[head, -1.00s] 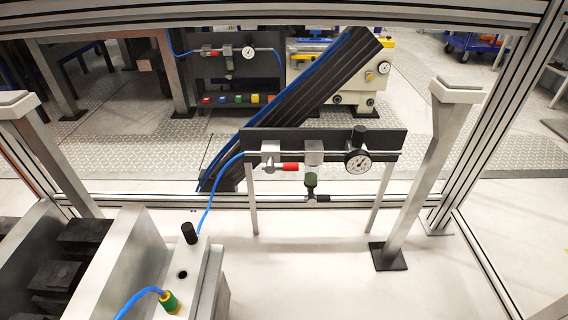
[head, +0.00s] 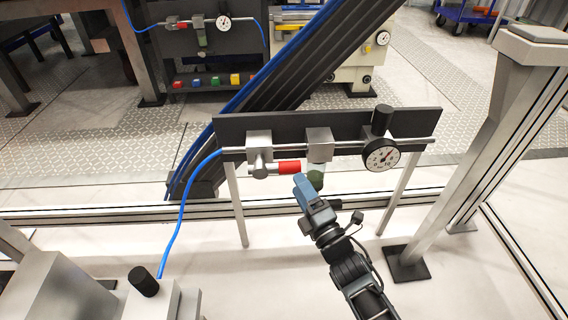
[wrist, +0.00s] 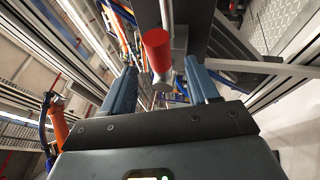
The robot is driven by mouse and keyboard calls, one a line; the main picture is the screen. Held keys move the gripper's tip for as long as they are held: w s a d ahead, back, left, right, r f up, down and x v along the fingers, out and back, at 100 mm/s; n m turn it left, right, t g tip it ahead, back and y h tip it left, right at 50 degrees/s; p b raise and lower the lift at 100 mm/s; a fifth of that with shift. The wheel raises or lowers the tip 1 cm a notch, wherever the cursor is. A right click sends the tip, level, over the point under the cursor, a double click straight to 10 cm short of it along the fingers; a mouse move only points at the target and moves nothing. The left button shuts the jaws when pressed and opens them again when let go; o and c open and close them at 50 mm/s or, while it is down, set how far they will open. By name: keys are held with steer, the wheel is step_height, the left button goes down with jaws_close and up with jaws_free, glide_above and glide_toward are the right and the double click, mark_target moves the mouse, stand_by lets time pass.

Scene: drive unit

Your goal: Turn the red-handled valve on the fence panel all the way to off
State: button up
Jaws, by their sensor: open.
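The red valve handle (head: 289,167) lies horizontally, pointing right from its silver valve body (head: 259,150) on the dark fence panel (head: 285,125). My gripper (head: 301,184) is just below and beside the handle's free end, with its blue fingers partly covering the green-bottomed regulator (head: 317,176). In the wrist view, the red handle (wrist: 157,50) shows ahead and between the two parted fingers of my gripper (wrist: 160,75). The jaws are open. I see no clear contact; the exact gap to the handle cannot be told.
A pressure gauge (head: 382,153) sits right of the regulator on the same pipe. A blue hose (head: 184,205) runs down from the panel's left. A slanted metal post (head: 480,150) stands at the right. A dark conveyor (head: 310,60) passes behind the panel.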

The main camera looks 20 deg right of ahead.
mark_target(288, 167)
steer(key=b+x, duration=0.1)
steer(key=x, duration=0.6)
steer(key=shift+w+r, duration=0.1)
steer(key=shift+w, duration=0.05)
steer(key=shift+c, duration=0.2)
jaws_close()
